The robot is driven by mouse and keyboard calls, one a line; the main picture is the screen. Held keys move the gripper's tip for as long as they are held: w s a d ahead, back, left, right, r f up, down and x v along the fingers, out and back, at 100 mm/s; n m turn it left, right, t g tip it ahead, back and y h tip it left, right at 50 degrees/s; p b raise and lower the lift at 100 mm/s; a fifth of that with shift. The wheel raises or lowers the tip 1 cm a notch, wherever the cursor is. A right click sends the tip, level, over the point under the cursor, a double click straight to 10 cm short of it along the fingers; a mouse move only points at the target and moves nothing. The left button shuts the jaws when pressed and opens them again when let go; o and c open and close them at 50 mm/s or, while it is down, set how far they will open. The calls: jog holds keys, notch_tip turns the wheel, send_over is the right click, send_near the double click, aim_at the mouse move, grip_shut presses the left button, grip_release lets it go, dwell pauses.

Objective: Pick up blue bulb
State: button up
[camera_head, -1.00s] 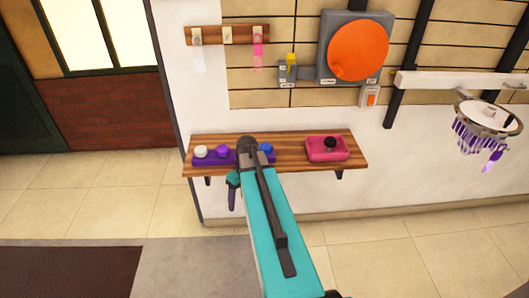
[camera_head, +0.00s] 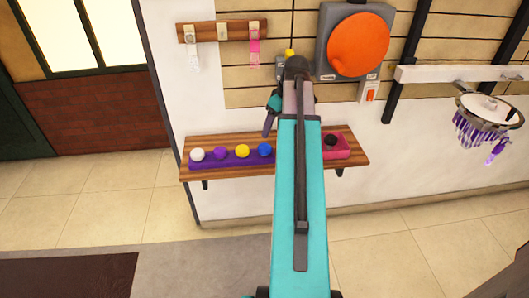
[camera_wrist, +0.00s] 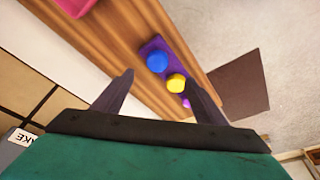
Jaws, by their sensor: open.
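The blue bulb (camera_head: 264,149) sits at the right end of a purple tray (camera_head: 230,162) on the wooden shelf, beside a yellow bulb (camera_head: 242,151). In the wrist view the blue bulb (camera_wrist: 157,61) lies ahead, between and beyond the two fingertips. The yellow bulb (camera_wrist: 176,83) is to its lower right. My gripper (camera_wrist: 165,85) is open and empty, apart from the bulbs. In the head view my arm is raised in front of the wall, and part of my gripper (camera_head: 271,115) shows above the shelf.
A purple bulb (camera_head: 220,153) and a white bulb (camera_head: 197,154) share the tray. A pink tray (camera_head: 342,153) with a black ball stands at the right of the wooden shelf (camera_head: 362,163). An orange disc (camera_head: 358,45) is on the wall above.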

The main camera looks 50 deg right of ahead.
jog(key=shift+d+r, duration=0.1)
jog(key=shift+r, duration=0.3)
jog(key=shift+f, duration=0.1)
jog(key=p, duration=0.2)
send_over(265, 147)
jog(key=s, duration=0.2)
jog(key=shift+d+f, duration=0.2)
jog(key=shift+f, duration=3.85)
jog(key=shift+f, duration=0.1)
jog(key=shift+p+x, duration=0.5)
jog(key=shift+x, duration=0.55)
jog(key=shift+p+x, duration=0.35)
jog(key=shift+x, duration=1.05)
